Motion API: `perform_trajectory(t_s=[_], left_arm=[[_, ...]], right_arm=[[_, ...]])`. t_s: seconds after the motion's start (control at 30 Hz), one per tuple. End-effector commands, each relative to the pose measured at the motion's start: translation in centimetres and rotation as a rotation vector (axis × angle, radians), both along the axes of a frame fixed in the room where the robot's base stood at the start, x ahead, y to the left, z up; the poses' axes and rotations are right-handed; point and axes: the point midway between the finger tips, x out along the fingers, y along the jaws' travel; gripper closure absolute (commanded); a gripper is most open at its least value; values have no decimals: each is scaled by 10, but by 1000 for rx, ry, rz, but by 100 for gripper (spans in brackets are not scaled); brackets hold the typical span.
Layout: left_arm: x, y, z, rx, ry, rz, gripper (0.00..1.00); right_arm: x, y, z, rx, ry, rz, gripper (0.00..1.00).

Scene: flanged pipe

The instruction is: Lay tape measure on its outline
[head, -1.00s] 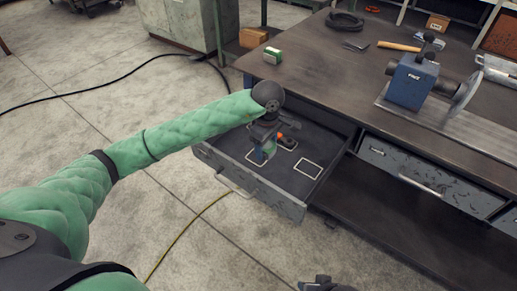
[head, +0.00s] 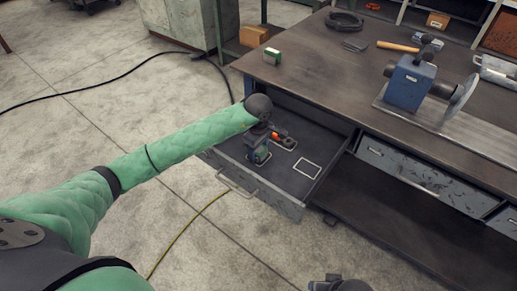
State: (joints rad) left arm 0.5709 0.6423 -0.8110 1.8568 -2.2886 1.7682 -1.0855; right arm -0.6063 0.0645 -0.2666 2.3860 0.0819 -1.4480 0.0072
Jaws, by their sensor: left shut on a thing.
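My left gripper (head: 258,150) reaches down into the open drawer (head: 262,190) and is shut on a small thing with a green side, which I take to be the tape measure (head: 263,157). The gripper hides much of it. It is low over the drawer floor, at the left white outline; I cannot tell whether it touches the floor. A small orange-red thing (head: 279,135) shows just beyond the gripper, by a second outline (head: 286,144). A third outline (head: 307,169) to the right is empty. My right gripper (head: 340,285) is partly in view at the bottom edge.
The workbench (head: 330,75) stands above the drawer. The drawer's right part is clear.

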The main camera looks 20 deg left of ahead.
Motion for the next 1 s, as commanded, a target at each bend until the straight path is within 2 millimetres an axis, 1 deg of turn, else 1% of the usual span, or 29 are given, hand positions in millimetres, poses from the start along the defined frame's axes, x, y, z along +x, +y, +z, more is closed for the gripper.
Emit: perform_trajectory(t_s=[0.17, 0.37, 0.4, 0.5, 0.83, 0.9, 0.93, 1.0], left_arm=[[0, 0, -1, 0, 0, 0, 72], [0, 0, -3, 0, 0, 0, 72], [0, 0, -3, 0, 0, -1, 38], [0, 0, -3, -1, 0, 0, 20], [0, 0, -1, -1, 1, 0, 20], [0, 0, 2, -1, 1, 0, 20], [0, 0, 3, 0, -1, 0, 20], [1, 0, 11, -1, -2, -1, 20]], right_arm=[[1, 0, -3, 1, -1, -2, 64], [3, 5, -6, 12, -15, 0, 64], [3, 6, -6, 13, -16, 2, 64], [3, 7, -6, 14, -15, 3, 64], [4, 6, -4, 12, -14, 3, 64], [3, 4, -1, 7, -9, 2, 64], [3, 2, -3, 3, -7, 0, 64], [4, 2, -4, 6, -13, -2, 64]])
